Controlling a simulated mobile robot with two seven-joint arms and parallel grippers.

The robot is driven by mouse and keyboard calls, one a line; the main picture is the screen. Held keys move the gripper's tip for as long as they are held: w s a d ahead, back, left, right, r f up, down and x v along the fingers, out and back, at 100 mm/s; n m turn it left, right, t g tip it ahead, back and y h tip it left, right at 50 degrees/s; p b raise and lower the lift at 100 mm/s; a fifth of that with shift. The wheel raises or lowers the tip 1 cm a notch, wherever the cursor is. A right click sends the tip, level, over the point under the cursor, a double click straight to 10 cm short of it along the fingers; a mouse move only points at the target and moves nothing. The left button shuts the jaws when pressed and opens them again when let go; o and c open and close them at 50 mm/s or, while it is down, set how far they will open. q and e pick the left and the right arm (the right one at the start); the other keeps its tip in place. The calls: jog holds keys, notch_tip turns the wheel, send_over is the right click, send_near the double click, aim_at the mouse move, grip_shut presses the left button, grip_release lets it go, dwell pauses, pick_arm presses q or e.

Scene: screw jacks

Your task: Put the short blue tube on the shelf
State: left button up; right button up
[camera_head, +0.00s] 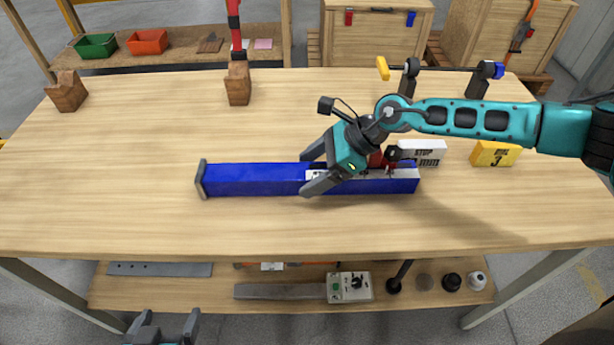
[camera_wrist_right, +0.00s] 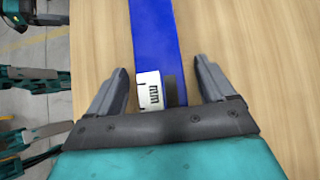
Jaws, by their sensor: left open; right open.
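The blue tube (camera_head: 250,180) lies flat on the wooden table, lengthwise from left to right, with a grey plate at its left end. Its right part is partly hidden by my right gripper (camera_head: 310,172), which is open over it. In the right wrist view, the tube (camera_wrist_right: 153,35) with a white label runs between the two spread fingers, apart from both. My left gripper (camera_head: 162,328) is open and empty at the bottom edge, below the table front. A lower shelf (camera_head: 215,292) shows under the table, and another shelf (camera_head: 190,55) stands behind it.
The lower shelf holds a flat bar (camera_head: 280,291), a control box (camera_head: 349,286) and small round parts. Green (camera_head: 95,46) and orange (camera_head: 147,42) bins sit on the back shelf. Wooden blocks (camera_head: 238,84), a white sign (camera_head: 424,152) and a yellow sign (camera_head: 495,153) stand on the table. The table's left front is clear.

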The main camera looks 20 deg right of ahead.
jog(key=shift+c, duration=0.4)
grip_shut()
dwell(0.4)
jog(key=shift+w+r, duration=0.2)
jog(key=shift+r, duration=0.05)
